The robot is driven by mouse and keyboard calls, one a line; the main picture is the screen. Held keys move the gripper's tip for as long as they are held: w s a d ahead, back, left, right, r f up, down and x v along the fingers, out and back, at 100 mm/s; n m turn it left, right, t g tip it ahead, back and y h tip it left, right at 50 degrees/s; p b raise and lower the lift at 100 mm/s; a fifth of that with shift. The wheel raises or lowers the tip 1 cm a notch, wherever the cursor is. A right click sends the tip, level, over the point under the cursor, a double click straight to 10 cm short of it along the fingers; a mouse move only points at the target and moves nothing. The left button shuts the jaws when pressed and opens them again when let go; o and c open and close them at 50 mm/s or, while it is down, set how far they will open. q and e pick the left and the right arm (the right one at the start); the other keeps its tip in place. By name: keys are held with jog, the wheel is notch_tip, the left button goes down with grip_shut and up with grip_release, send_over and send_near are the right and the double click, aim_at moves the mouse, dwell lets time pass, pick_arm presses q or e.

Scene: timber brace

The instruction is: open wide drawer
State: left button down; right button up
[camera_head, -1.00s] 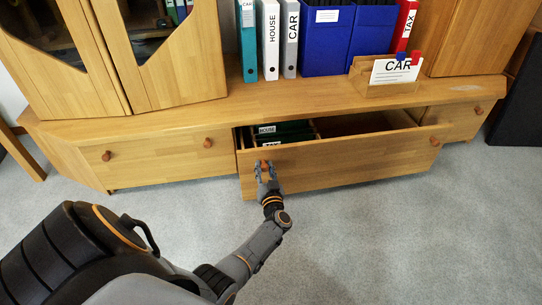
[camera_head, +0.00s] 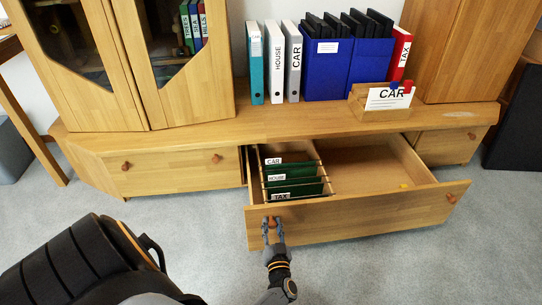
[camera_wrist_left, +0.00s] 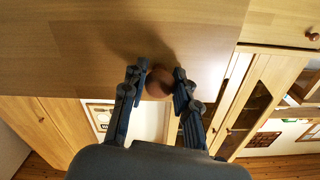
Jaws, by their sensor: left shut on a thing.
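The wide drawer (camera_head: 350,220) is pulled out from the low wooden cabinet, with its inside showing. It has a round knob at each end of its front; the right knob (camera_head: 451,198) is free. My left gripper (camera_head: 272,222) is shut on the left knob (camera_wrist_left: 159,83), with a finger on either side of it in the left wrist view (camera_wrist_left: 156,78). Green hanging files (camera_head: 292,180) labelled CAR, HOUSE and TAX stand in the left part of the drawer. The right part is mostly bare, with a small yellow thing (camera_head: 404,186) in it. My right gripper is not in view.
A closed drawer (camera_head: 172,178) is on the left and another (camera_head: 447,147) on the right. Binders, blue file boxes (camera_head: 325,66) and a wooden card box (camera_head: 384,114) stand on the cabinet top. Grey carpet (camera_head: 400,270) in front is clear.

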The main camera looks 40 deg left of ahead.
pick_arm(q)
jog(key=shift+p+v, duration=0.7)
jog(key=shift+v, duration=2.15)
jog(key=c, duration=1)
grip_release()
